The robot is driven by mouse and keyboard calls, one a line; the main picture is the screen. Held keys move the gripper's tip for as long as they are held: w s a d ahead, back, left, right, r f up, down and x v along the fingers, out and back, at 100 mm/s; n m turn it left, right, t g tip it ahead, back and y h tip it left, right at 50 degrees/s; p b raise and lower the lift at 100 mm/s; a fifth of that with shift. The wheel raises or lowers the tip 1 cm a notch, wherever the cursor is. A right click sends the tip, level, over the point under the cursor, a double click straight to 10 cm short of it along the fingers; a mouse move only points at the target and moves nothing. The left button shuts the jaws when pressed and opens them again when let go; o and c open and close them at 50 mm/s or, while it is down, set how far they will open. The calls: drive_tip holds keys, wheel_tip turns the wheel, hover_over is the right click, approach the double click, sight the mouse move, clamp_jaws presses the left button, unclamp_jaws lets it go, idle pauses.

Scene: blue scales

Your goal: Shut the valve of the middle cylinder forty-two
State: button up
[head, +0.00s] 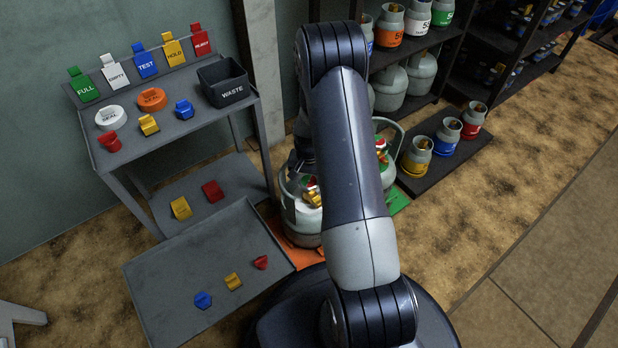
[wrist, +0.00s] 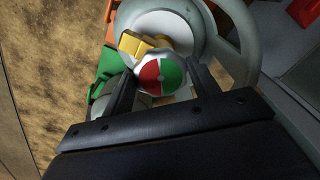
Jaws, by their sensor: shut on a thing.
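In the wrist view a round valve handwheel (wrist: 162,74), half red and half green, sits between the two fingers of my gripper (wrist: 164,82), which is shut on it. Its brass valve body (wrist: 140,45) shows beside the wheel, on a pale grey cylinder (wrist: 207,42) with a curved guard. In the head view a grey cylinder (head: 303,222) stands on an orange mat (head: 302,258), with a brass valve (head: 313,196). Another red and green handwheel (head: 381,146) shows to the right of my arm. My arm hides the space between. I cannot read the number forty-two.
A grey bench (head: 188,150) at left holds coloured tags, caps and a black waste bin (head: 224,84). A low grey tray (head: 170,290) holds loose pieces. Small cylinders stand on a dark platform (head: 447,168) at right. A green mat (head: 399,200) lies near it. Open floor lies at right.

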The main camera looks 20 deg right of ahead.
sight(308, 181)
drive_tip(key=m, duration=0.5)
drive_tip(key=shift+w+m, duration=0.1)
drive_tip(key=shift+m, duration=0.3)
idle(0.4)
drive_tip(key=o, duration=1)
wheel_tip(308, 181, up, 11)
drive_tip(key=p, duration=0.4)
drive_tip(key=shift+f, duration=0.2)
wheel_tip(308, 181, down, 11)
drive_tip(key=b, duration=0.3)
drive_tip(key=shift+r+b, duration=0.2)
drive_tip(key=shift+b, duration=0.15)
